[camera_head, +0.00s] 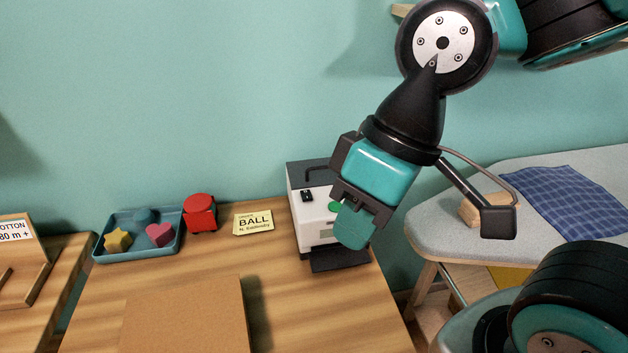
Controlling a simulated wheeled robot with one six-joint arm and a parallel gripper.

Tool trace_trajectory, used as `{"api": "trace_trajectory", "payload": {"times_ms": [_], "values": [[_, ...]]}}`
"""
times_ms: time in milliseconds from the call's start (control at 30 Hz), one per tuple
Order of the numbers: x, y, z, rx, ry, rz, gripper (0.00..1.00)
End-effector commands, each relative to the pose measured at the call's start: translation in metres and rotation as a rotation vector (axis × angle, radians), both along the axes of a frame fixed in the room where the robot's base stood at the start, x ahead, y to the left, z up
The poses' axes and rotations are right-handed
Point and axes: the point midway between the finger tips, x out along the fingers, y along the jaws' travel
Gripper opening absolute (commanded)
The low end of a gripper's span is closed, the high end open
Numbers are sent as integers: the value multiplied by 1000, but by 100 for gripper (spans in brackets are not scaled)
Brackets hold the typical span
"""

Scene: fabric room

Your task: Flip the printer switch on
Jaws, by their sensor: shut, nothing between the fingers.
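The printer (307,228) is a small white box with a dark grey back and top, standing at the back right corner of the wooden table. A small black switch (307,196) shows on its top left; I cannot tell which way it is set. A green spot (334,206) shows to the right of it, partly next to my fingers. My gripper (353,225) is shut and empty, pointing down in front of the printer's right side. It hides part of the printer's right half. I cannot tell whether it touches the printer.
An ironing board (450,225) with a blue cloth (570,200) stands to the right.

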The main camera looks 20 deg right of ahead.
Motion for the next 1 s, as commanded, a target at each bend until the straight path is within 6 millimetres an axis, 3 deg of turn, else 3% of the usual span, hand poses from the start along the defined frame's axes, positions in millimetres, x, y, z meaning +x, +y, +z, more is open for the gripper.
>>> {"api": "trace_trajectory", "payload": {"times_ms": [167, 267, 367, 467, 600, 700, 833, 1000], "values": [[3, 0, 1, -4, -3, 7, 0], [22, -1, 6, -26, -16, 48, 0], [61, -4, 13, -78, -38, 146, 0], [115, -12, 15, -143, -57, 283, 0], [186, -27, 8, -219, -60, 481, 0], [224, -36, -2, -252, -50, 603, 0], [255, -45, -14, -272, -39, 710, 0], [269, -49, -20, -278, -33, 764, 0]]}}
